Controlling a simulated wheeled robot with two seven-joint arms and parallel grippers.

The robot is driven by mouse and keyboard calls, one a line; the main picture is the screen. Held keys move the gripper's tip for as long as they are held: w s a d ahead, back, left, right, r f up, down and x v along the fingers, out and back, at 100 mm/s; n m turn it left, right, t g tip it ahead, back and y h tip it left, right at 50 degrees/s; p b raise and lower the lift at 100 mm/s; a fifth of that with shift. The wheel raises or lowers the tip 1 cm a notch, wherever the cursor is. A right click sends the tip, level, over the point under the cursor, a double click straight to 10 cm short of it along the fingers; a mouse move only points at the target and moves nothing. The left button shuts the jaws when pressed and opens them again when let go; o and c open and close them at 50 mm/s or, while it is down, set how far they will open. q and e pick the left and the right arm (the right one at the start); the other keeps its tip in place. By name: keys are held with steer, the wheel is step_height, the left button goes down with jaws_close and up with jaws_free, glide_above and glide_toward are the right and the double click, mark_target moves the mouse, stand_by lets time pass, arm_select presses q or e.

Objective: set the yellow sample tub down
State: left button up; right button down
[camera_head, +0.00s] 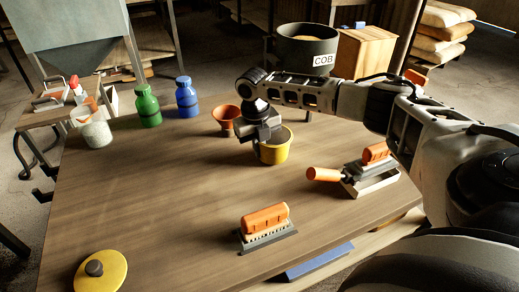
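The yellow sample tub (275,153) is upright at the middle of the wooden table, and its base looks to be at the tabletop; I cannot tell whether it touches. My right gripper (262,137) reaches in from the right and points down at the tub's left and back rim, overlapping it in the picture. Its fingertips are hard to make out against the tub, so whether they are closed on the rim does not show. My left gripper is not in view.
An orange funnel-like cup (227,118) stands close behind-left of the tub. A green bottle (148,106), a blue bottle (186,98) and a whitish jar (96,131) stand farther left. Orange-handled brushes (266,223) lie in front and right. A yellow lid (101,272) lies front left. The left-centre table is clear.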

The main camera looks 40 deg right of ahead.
steer(key=shift+f, duration=0.2)
steer(key=c, duration=1.7)
jaws_free()
